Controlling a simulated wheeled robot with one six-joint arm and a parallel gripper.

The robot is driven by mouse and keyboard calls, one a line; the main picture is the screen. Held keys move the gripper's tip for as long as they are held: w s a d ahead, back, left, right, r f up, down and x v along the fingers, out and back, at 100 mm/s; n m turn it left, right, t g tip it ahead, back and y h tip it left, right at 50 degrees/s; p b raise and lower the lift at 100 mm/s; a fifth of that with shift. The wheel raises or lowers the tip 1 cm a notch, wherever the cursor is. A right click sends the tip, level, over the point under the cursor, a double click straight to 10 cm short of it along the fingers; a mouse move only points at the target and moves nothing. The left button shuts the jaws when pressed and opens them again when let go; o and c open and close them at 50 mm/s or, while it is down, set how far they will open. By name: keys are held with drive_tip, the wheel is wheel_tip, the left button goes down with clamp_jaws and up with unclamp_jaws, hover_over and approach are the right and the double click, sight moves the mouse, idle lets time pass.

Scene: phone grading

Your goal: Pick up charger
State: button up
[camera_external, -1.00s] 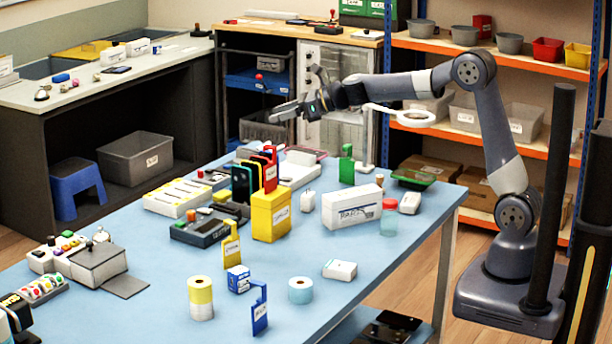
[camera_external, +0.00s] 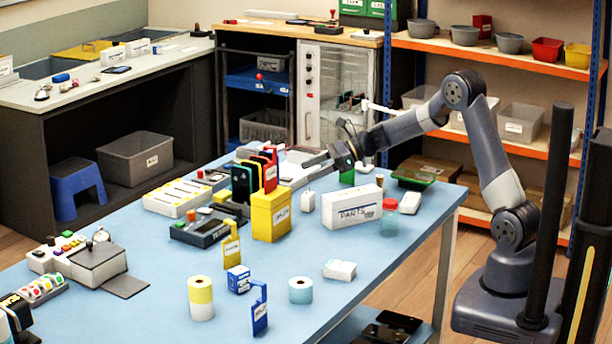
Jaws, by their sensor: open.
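A small white upright block (camera_external: 308,201) stands on the blue table left of the PARTS box. It looks like the charger, though it is too small to be sure. My gripper (camera_external: 311,165) is open and empty. In the picture its fingers point left and lie above the white block, apart from it. Another small white block (camera_external: 340,270) lies near the table's front edge, and a rounded white piece (camera_external: 410,202) lies right of the PARTS box; either could also be a charger.
The white PARTS box (camera_external: 345,211) and a clear red-lidded jar (camera_external: 389,218) stand right of the upright white block. Tape rolls (camera_external: 201,298) stand at the front. Blue tabletop (camera_external: 330,240) is clear in front of the PARTS box.

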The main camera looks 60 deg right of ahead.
sight(313, 193)
wheel_tip(313, 193, down, 7)
drive_tip(key=shift+f+b, duration=0.1)
drive_tip(key=shift+b, duration=0.45)
drive_tip(key=shift+r+x, duration=0.15)
drive_tip(key=shift+x, duration=0.55)
drive_tip(key=shift+r+x, duration=0.15)
drive_tip(key=shift+x, duration=0.55)
drive_tip(key=c, duration=1)
